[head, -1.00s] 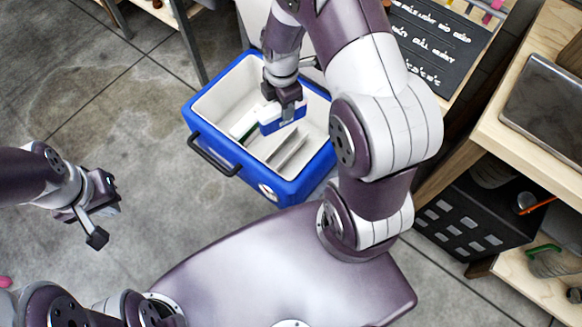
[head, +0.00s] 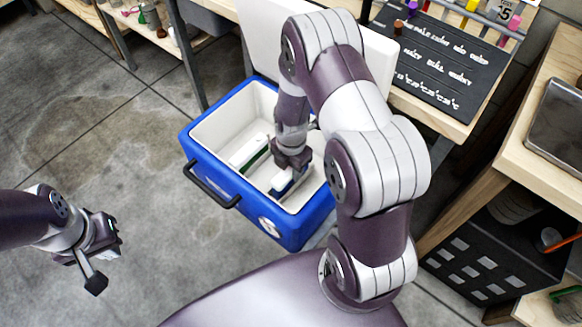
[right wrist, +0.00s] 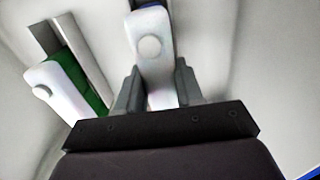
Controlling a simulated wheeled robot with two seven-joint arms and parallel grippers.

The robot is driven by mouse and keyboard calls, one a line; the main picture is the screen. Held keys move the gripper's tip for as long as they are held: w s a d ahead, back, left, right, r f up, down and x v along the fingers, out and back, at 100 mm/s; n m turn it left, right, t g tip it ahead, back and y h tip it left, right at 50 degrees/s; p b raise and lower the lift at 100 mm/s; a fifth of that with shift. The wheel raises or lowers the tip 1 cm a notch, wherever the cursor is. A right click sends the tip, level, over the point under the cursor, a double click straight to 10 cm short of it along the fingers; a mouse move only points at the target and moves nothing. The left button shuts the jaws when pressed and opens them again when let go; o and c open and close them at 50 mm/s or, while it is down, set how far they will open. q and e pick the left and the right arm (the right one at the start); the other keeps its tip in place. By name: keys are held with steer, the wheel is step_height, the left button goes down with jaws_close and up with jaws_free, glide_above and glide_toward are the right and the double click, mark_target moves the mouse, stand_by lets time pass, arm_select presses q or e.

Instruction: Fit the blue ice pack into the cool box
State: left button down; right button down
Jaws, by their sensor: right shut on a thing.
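The cool box (head: 200,161) is blue with a white inside and stands open on the floor. My right gripper (head: 290,166) is down inside it, shut on the white top of the blue ice pack (head: 287,183). In the right wrist view the white top of the ice pack (right wrist: 151,55) lies between the fingers, with a little blue at its far end. A green pack with a white top (head: 250,152) sits to its left, apart from it, between thin dividers (right wrist: 88,55). Whether the ice pack is within a slot is hidden. My left gripper (head: 104,256) is open and empty, left of the box.
The raised white lid (head: 262,40) stands behind the box. A bench with a black lettered board (head: 432,62) is behind right. A wooden shelf with a black crate (head: 480,240) is at the right. The floor left of the box is clear.

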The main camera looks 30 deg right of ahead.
steer(key=shift+f, duration=0.1)
steer(key=c, duration=0.7)
jaws_free()
step_height(320, 180, up, 12)
steer(key=p, duration=0.4)
steer(key=s+a+r+m, duration=0.1)
steer(key=s+r+m, duration=0.2)
steer(key=m, duration=0.4)
steer(key=s+a+r+m+t, duration=0.1)
steer(key=s+a+r+m, duration=0.1)
steer(key=m, duration=0.6)
steer(key=s+a+r+m, duration=0.2)
steer(key=s+r+m, duration=0.2)
steer(key=m, duration=0.3)
steer(key=shift+a+r, duration=0.15)
